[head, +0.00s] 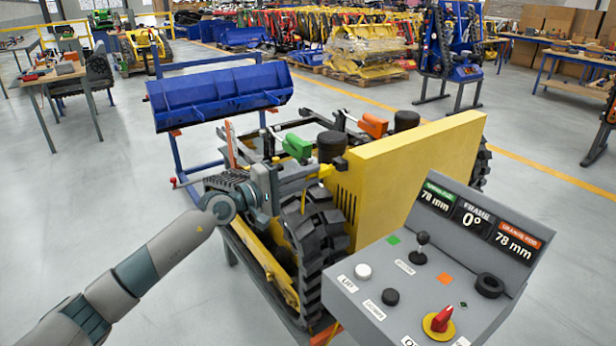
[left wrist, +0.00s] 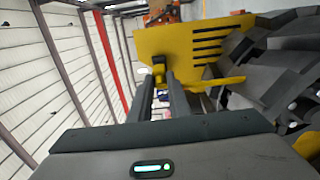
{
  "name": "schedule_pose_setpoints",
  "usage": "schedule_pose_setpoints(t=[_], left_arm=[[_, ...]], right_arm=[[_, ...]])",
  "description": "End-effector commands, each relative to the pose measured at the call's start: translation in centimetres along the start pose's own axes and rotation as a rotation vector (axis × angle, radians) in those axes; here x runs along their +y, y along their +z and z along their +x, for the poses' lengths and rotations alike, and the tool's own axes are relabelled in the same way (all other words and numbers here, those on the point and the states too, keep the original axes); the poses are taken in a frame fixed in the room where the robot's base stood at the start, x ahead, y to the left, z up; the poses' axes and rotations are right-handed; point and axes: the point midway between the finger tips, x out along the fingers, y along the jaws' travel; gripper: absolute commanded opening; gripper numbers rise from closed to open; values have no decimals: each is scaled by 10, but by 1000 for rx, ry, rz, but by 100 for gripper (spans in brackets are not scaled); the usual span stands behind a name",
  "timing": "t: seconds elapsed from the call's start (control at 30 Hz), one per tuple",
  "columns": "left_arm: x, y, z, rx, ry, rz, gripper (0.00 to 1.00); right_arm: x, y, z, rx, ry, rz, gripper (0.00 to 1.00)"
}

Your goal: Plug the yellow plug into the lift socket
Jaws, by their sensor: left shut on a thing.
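My left gripper (head: 318,177) reaches in from the left beside the yellow carrier, above its front black tyre. It is shut on a small yellow piece, which looks like the yellow plug (head: 326,171). In the left wrist view the fingers (left wrist: 162,82) point toward a yellow panel, with a small yellow and dark piece (left wrist: 158,70) at their tips. A small dark fitting (head: 340,163) sits on the carrier just beyond the plug; I cannot tell if it is the lift socket or whether they touch. My right gripper is not in view.
The yellow carrier (head: 420,165) bears a green cylinder (head: 297,146) and an orange cylinder (head: 373,124). A grey control console (head: 400,300) with buttons and a red knob (head: 441,319) stands at the front right. A blue bucket (head: 220,97) stands behind left.

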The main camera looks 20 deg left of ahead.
Motion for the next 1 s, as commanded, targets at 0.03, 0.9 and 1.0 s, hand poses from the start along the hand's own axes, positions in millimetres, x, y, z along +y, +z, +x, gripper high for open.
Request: schedule_pose_setpoints(t=[0.03,0.9,1.0], left_arm=[[0,0,0,0,1,0,0],[0,0,15,0,1,-1,0],[0,0,17,0,1,-1,0]], right_arm=[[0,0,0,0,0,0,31],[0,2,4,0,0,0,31],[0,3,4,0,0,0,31]])
